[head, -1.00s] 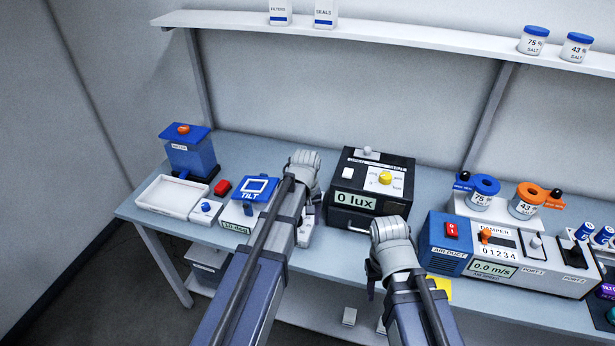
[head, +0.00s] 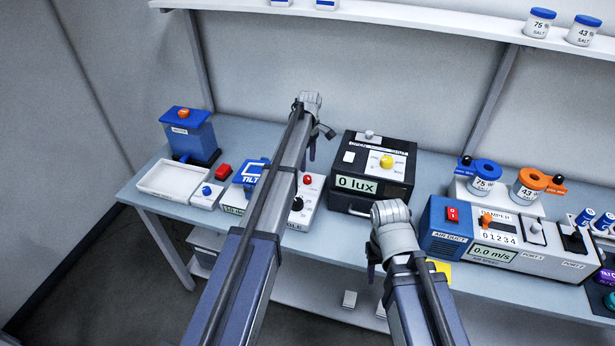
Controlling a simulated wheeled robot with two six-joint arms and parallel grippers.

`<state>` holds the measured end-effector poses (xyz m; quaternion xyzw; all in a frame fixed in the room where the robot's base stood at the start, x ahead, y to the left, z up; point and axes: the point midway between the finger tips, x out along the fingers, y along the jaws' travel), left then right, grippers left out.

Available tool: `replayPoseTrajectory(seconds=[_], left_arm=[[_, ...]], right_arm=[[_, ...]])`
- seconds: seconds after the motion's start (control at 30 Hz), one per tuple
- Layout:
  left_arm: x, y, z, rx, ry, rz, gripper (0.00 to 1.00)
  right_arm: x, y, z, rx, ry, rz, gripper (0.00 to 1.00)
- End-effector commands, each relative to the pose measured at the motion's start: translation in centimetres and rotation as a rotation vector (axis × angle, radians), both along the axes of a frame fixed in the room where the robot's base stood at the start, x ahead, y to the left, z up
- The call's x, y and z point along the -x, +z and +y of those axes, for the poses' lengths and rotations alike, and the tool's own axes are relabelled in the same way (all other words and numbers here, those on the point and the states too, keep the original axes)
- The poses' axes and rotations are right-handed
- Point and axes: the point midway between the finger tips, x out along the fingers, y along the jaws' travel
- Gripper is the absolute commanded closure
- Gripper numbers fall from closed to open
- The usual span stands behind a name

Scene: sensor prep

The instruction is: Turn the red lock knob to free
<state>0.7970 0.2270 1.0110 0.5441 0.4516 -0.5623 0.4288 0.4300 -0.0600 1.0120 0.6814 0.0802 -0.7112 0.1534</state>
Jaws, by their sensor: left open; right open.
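A red knob (head: 307,180) stands on a light panel box (head: 304,217), above a larger black knob (head: 297,203). My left arm crosses in front of the box and hides its left part and most of its label. My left gripper (head: 320,142) is open and empty, beyond the red knob near the back of the bench, with dark fingers hanging down. It is apart from the knob. My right gripper (head: 372,268) is open near the bench's front edge, right of the panel box. Its fingers are mostly hidden behind its wrist.
The blue TILT device (head: 250,172) sits just left of my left arm. A black lux box (head: 358,208) stands right of the panel box. The blue air duct unit (head: 447,232) is right of my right gripper. A white tray (head: 150,180) lies at the left.

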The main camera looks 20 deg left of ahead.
Motion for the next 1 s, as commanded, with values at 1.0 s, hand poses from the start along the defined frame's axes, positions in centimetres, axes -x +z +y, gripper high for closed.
replayPoseTrajectory(seconds=[1.0], left_arm=[[0.3, -6.7, 0.1, 0.000, -0.002, 0.000, 0.44]], right_arm=[[0.0, -6.7, 0.0, 0.000, -0.002, 0.000, 0.50]])
